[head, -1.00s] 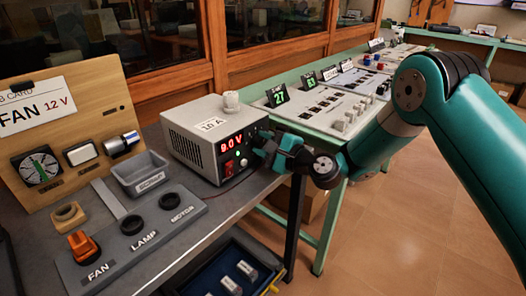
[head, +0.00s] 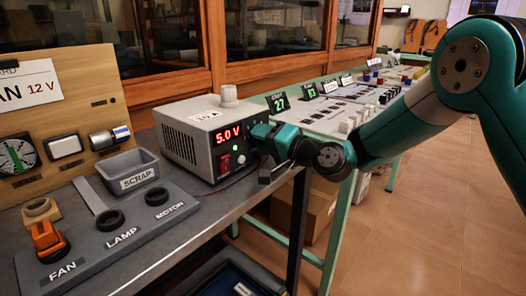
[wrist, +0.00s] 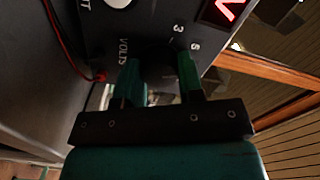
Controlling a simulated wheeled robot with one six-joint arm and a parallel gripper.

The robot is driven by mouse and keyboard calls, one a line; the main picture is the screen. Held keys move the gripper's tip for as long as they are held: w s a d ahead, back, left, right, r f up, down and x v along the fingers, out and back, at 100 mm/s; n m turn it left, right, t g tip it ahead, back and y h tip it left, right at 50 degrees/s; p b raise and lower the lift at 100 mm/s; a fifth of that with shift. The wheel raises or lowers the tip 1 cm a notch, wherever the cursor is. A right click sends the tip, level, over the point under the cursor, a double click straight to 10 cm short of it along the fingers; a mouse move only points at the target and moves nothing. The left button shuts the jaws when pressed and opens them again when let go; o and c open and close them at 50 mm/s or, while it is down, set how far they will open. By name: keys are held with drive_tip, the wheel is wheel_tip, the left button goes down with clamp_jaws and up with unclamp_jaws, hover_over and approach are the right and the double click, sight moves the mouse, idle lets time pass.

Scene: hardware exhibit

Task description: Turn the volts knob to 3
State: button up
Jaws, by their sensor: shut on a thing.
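The grey power supply (head: 178,140) stands on the bench, and its red display (head: 228,134) reads 5.0 V. My gripper (head: 262,140) is at the right of its front panel. In the wrist view my gripper (wrist: 161,82) has its two green fingers on either side of the dark volts knob (wrist: 158,68), shut on it. The word VOLTS is left of the knob, and the marks 3 and what looks like 6 are above and right of it. The knob's pointer cannot be made out. In the head view my gripper hides the knob.
A red switch (head: 224,163) and a red wire are close to my gripper on the panel. A scrap bin (head: 130,172) and a panel with FAN, LAMP and MOTOR sockets (head: 130,228) are left. Open floor lies right.

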drive_tip(key=n+b, duration=0.4)
drive_tip(key=b, duration=0.1)
drive_tip(key=n+b, duration=0.2)
drive_tip(key=shift+f+n+b, duration=0.3)
drive_tip(key=shift+b, duration=0.05)
drive_tip(key=n+b, duration=0.2)
drive_tip(key=b, duration=0.1)
drive_tip(key=shift+r+n, duration=0.1)
drive_tip(key=shift+n, duration=0.3)
drive_tip(key=shift+r+n+b, duration=0.15)
drive_tip(key=shift+n+b, duration=0.45)
drive_tip(key=shift+b, duration=0.2)
drive_tip(key=shift+n, duration=0.3)
drive_tip(key=o, duration=0.9)
drive_tip(key=shift+r, duration=0.1)
drive_tip(key=b+v, duration=0.1)
drive_tip(key=v, duration=1.6)
drive_tip(key=shift+s+d, duration=0.15)
